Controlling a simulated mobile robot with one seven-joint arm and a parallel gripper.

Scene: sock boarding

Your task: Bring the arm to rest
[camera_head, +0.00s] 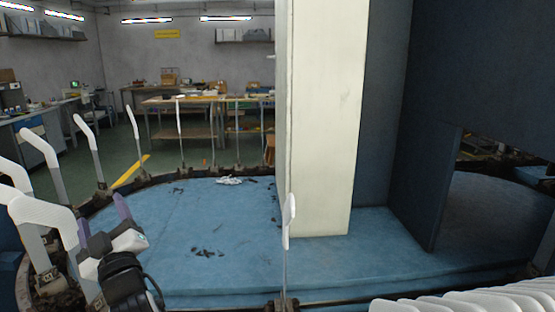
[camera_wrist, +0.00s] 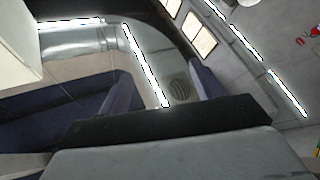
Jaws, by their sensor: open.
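My gripper (camera_head: 101,209) is at the lower left of the head view, its two purple-grey fingers pointing up and spread apart. Nothing shows between them. My black wrist is below it, at the bottom edge of the picture. White foot-shaped boards stand just left of it, and one board (camera_head: 42,214) overlaps it closely in the picture; I cannot tell whether they touch. In the wrist view the two dark fingers of my gripper (camera_wrist: 163,84) also stand apart, with ceiling lights and ducting behind them.
A round blue platform (camera_head: 215,235) fills the middle, with dark scraps and a whitish scrap (camera_head: 229,181) on it. A pale column (camera_head: 325,120) and blue panels (camera_head: 428,185) stand at the right. More boards line the rim, including a thin one (camera_head: 289,220) in front. Workbenches (camera_head: 185,103) are behind.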

